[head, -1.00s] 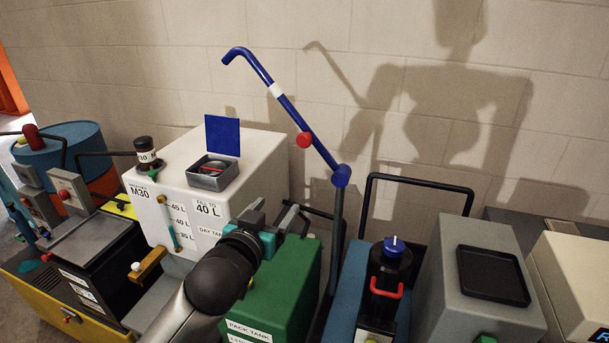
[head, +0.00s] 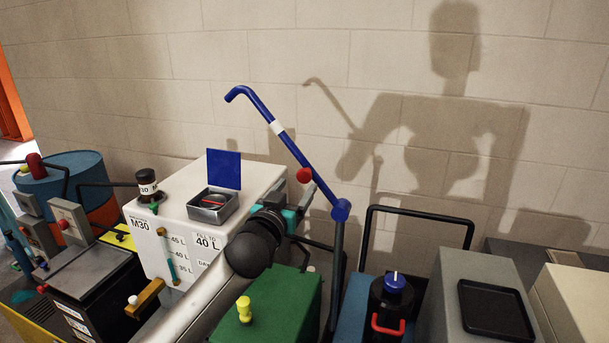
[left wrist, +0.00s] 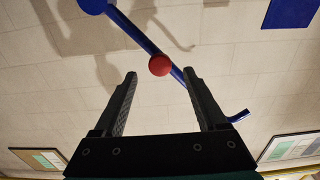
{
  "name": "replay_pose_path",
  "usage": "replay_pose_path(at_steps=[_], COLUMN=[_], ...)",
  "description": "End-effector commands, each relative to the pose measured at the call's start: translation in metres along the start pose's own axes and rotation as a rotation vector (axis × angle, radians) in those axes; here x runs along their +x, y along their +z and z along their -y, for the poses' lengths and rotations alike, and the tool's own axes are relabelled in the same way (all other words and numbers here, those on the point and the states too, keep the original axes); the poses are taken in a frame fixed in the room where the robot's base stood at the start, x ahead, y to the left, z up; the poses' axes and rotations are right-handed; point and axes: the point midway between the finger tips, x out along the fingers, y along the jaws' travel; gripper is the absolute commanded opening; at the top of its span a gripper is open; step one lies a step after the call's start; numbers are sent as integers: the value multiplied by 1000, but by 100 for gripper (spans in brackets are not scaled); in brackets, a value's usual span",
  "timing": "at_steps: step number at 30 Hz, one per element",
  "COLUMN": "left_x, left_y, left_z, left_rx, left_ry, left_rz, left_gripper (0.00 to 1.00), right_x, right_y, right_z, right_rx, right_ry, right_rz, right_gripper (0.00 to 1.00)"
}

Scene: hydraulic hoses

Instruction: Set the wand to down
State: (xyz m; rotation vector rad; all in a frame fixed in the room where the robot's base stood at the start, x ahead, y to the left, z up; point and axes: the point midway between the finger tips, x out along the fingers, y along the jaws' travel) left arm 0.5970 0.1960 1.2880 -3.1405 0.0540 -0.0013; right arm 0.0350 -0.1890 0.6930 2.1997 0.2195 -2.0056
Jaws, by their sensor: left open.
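The wand (head: 290,145) is a blue rod with a bent upper tip, a white band and a red knob (head: 304,175). It stands raised, sloping up and left from a blue pivot (head: 341,210) on a dark post. My left gripper (head: 308,193) is open beside the lower part of the wand, close to the red knob. In the left wrist view the red knob (left wrist: 160,65) appears between the tips of my open left fingers (left wrist: 159,76), and the wand (left wrist: 135,33) runs across behind them. I cannot tell whether they touch. My right gripper is not in view.
A white tank (head: 185,227) with an open blue-lidded box (head: 213,205) stands left of my forearm. A green tank (head: 285,305) is below it. A black-handled unit with a blue-topped black cylinder (head: 390,300) stands right of the post. The wall is behind.

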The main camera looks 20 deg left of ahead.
Motion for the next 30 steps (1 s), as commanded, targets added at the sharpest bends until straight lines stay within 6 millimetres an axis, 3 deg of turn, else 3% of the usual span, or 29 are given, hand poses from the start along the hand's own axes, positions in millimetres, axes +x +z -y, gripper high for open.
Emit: replay_pose_path(at_steps=[15, 30], left_x=[56, 66], left_y=[0, 1], left_z=[0, 0], left_rx=[-1, 0], left_ry=[0, 1], left_rz=[1, 2], left_gripper=[74, 74], right_x=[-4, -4], right_y=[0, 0], right_z=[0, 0], right_rx=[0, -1], right_ry=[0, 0], right_rz=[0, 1], right_gripper=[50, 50])
